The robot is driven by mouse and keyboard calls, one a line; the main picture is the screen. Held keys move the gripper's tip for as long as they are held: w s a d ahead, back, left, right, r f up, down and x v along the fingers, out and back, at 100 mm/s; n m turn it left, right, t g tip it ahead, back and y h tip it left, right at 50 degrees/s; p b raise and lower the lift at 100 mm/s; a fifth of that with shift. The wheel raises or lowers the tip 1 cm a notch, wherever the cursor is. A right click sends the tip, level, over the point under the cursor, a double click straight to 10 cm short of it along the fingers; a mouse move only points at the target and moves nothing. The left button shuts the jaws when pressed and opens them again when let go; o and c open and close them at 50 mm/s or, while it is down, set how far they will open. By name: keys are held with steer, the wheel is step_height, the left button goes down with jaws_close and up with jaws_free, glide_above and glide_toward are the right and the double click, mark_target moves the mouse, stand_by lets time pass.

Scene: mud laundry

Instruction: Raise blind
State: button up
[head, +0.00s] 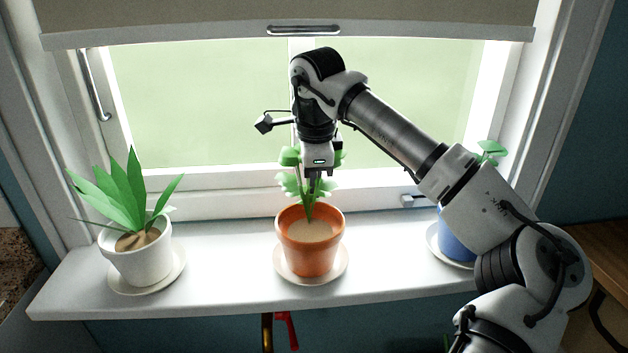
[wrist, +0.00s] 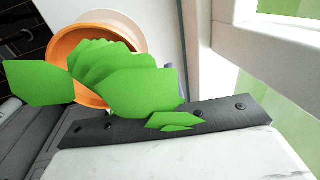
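The blind (head: 200,15) is a grey-beige sheet across the top of the window in the head view, with a white bottom rail. A metal handle (head: 303,30) sits at the middle of the rail. My gripper (head: 313,185) points down well below the handle, among the leaves of the plant in the orange pot (head: 308,254). It is apart from the blind. Leaves and a narrow side-on look hide whether its fingers are apart. In the wrist view, green leaves (wrist: 120,80) lie close to the gripper body, with the orange pot (wrist: 65,42) behind. The blind is not seen there.
A white pot (head: 135,256) with a leafy plant stands at the left of the white sill (head: 215,285). A blue pot (head: 455,243) stands at the right, partly behind my arm. The window frame (head: 210,203) is close behind my gripper. A window handle (head: 95,85) is at the left.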

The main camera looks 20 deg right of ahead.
jaws_close()
stand_by(1.0)
steer(key=o, duration=0.5)
jaws_free()
steer(key=shift+r, duration=0.1)
step_height(320, 180, up, 14)
steer(key=s, duration=0.2)
steer(key=shift+s+a+f+b, duration=0.25)
steer(key=shift+a+b, duration=0.1)
steer(key=shift+b, duration=0.1)
